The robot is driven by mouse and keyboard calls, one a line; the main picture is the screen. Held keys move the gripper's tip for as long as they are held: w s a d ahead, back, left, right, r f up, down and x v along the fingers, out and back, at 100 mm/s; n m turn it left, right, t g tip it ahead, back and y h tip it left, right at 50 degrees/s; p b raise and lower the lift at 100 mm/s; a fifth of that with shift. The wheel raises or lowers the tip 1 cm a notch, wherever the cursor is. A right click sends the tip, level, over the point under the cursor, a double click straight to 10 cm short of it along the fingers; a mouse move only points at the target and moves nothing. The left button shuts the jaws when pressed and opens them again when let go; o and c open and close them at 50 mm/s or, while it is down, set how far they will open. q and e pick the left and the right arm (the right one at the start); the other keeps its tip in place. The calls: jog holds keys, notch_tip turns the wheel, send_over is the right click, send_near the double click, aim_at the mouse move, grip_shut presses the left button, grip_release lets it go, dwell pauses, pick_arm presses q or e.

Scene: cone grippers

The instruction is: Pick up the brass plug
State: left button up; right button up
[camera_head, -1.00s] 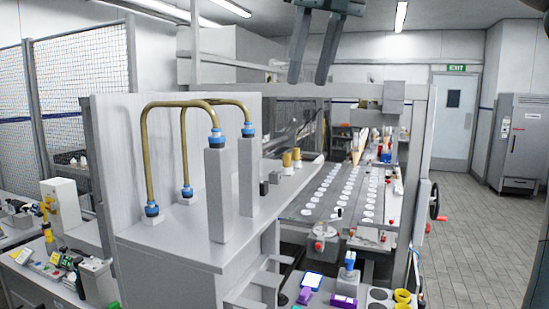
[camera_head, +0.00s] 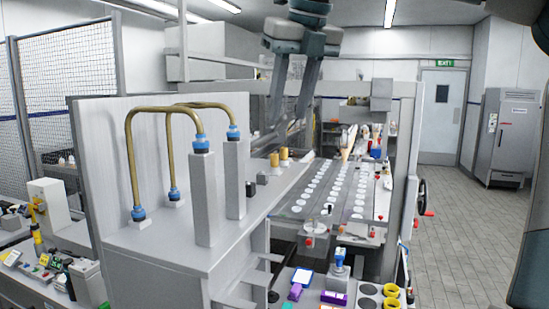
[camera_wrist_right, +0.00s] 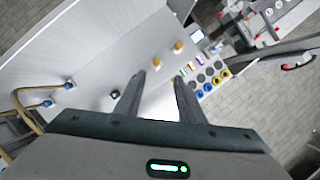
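Two small brass-coloured plugs stand side by side on the grey bench top; the nearer one (camera_head: 274,160) and the farther one (camera_head: 284,154) both lie below my right gripper in the head view. They also show in the right wrist view, one plug (camera_wrist_right: 178,47) left of the other (camera_wrist_right: 197,36). I cannot tell which one the task means. My right gripper (camera_head: 289,117) hangs from above with its fingers apart and nothing between them. In the right wrist view its fingertips (camera_wrist_right: 157,79) are short of both plugs. My left gripper is out of view.
Two curved brass pipes (camera_head: 128,150) with blue fittings and tall grey posts (camera_head: 235,180) stand left of the plugs. A conveyor with white discs (camera_head: 335,192) lies to the right. Yellow cups (camera_head: 391,290) are at the front right.

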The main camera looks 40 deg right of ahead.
jog(key=p, duration=0.1)
send_over(276, 155)
jog(key=s, duration=0.2)
notch_tip(276, 155, down, 5)
jog(key=shift+s+r, duration=0.1)
jog(key=shift+s, duration=0.05)
jog(key=shift+w+f+p, duration=0.35)
jog(key=shift+f+p, duration=0.2)
jog(key=shift+p, duration=0.4)
jog(key=p+x, duration=0.1)
jog(key=x, duration=0.2)
jog(key=shift+w+a+r+p, duration=0.15)
jog(key=shift+a+p, duration=0.1)
jog(key=shift+p, duration=0.15)
jog(key=shift+w+d+f, duration=0.1)
jog(key=shift+w+f, duration=0.05)
jog(key=shift+f, duration=0.4)
